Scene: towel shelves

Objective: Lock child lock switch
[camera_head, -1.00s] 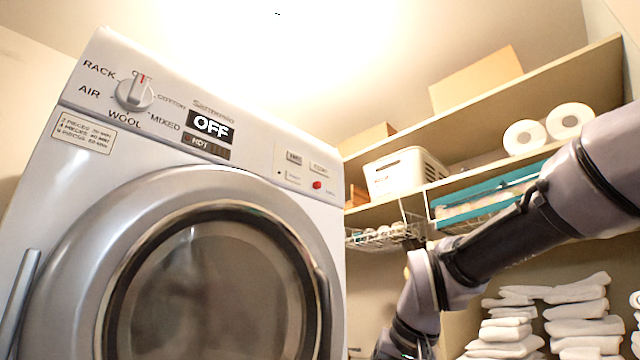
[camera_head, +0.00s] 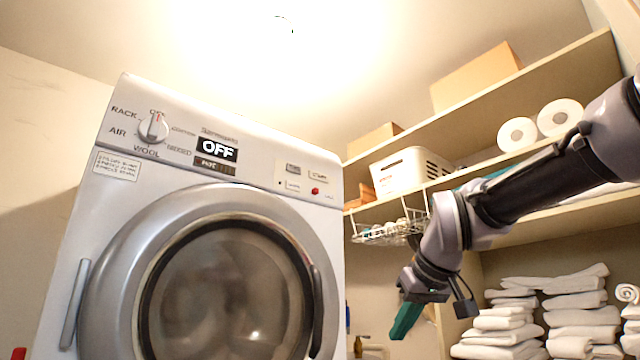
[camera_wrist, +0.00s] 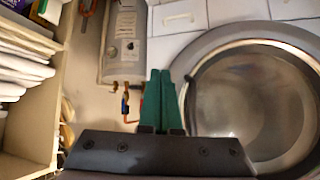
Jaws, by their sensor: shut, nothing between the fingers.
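The dryer (camera_head: 72,235) fills the left half of the head view, its round door closed. Its upper panel has a dial (camera_head: 153,127) at the left, an OFF display (camera_head: 218,149) and, at the right, several small switches (camera_head: 293,169) by a red button (camera_head: 315,191). Labels there are too small to tell which is the child lock switch. My gripper (camera_head: 401,328) has green fingers pointing down, right of the dryer and below the panel, apart from it. In the wrist view my gripper (camera_wrist: 158,75) is shut and empty, next to the dryer door (camera_wrist: 205,62).
Shelves (camera_head: 560,62) at the right hold boxes, a white basket (camera_head: 402,171) and paper rolls (camera_head: 558,117). A wire rack (camera_head: 385,235) hangs above my gripper. Towel stacks (camera_head: 510,318) stand lower right. The wrist view shows a grey wall unit with pipes (camera_wrist: 124,42).

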